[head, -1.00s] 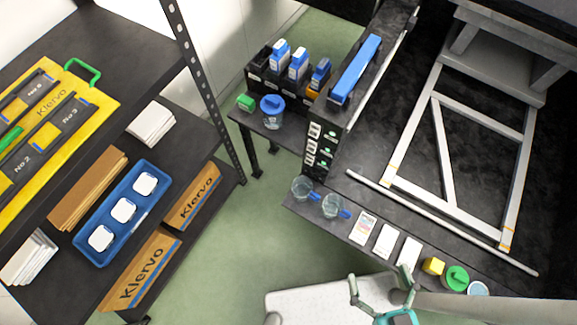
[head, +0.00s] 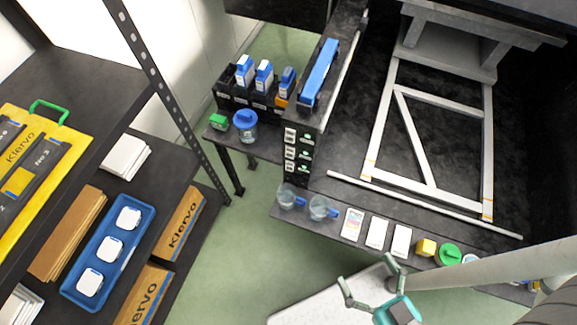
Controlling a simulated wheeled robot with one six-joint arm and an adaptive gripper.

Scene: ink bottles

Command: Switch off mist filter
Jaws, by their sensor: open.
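A black upright panel (head: 300,155) at the front end of the dark bench carries several small white labels and green marks, which may be switches. The lettering is too small to read, so I cannot tell which one, if any, belongs to the mist filter. My gripper (head: 366,271) is open and empty at the bottom of the head view. It is over the pale base, in front of the bench edge and well below and right of the panel, touching nothing that I can see.
Blue-capped bottles (head: 264,76) stand in a black rack behind. Shelves with a blue tray (head: 76,284) stand left. Green floor (head: 225,250) is free between.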

